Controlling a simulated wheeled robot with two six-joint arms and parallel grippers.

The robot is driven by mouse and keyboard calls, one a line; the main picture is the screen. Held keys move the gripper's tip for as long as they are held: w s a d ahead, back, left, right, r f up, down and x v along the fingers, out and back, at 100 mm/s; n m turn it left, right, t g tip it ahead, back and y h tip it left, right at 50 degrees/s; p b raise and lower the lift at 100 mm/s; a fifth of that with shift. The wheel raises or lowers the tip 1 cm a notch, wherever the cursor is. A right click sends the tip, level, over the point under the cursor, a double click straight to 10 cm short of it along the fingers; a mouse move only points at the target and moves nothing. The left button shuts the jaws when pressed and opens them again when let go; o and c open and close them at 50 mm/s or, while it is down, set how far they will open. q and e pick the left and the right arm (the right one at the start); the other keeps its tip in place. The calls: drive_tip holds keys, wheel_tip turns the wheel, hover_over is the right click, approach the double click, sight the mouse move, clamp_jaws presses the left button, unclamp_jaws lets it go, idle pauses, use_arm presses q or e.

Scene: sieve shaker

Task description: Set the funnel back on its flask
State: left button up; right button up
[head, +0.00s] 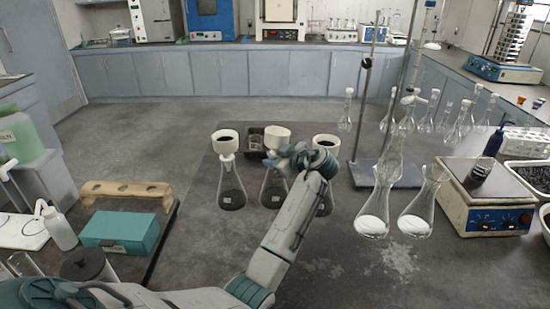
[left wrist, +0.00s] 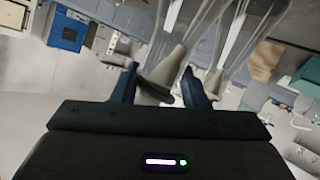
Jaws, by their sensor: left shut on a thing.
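Three conical flasks with dark contents stand in a row on the dark bench: the left flask (head: 231,190), the middle flask (head: 271,190) and the right flask, mostly behind my left arm. My left gripper (head: 291,156) is at the middle white funnel (head: 277,136), above the middle flask. In the left wrist view a pale funnel (left wrist: 165,70) is between the fingers (left wrist: 160,88), which are shut on it. Whether its stem is in the flask neck is hidden.
A teal box (head: 118,232) and wooden rack (head: 125,190) are at left. Bench in front of the flasks is partly covered by my arm.

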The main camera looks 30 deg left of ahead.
use_arm(q)
drive_tip(key=shift+d+f+b, duration=0.15)
drive_tip(key=shift+f+b, duration=0.15)
drive_tip(key=shift+f, duration=0.5)
drive_tip(key=o, duration=1.1)
drive_tip(key=shift+w+f, duration=0.15)
drive_tip(key=shift+o, duration=1)
drive_tip(key=shift+w+a+f, duration=0.25)
drive_tip(key=shift+w, duration=0.3)
drive_tip(key=shift+s+r, duration=0.35)
drive_tip(key=shift+r, duration=0.1)
drive_tip(key=shift+w+d, duration=0.1)
drive_tip(key=shift+d, duration=0.1)
drive_tip(key=shift+p+v, duration=0.3)
drive_tip(key=shift+v, duration=0.85)
drive_tip(key=v, duration=0.5)
drive_tip(key=shift+d+r+p, duration=0.1)
drive_tip(key=shift+r+p, duration=0.1)
drive_tip(key=shift+p, duration=0.15)
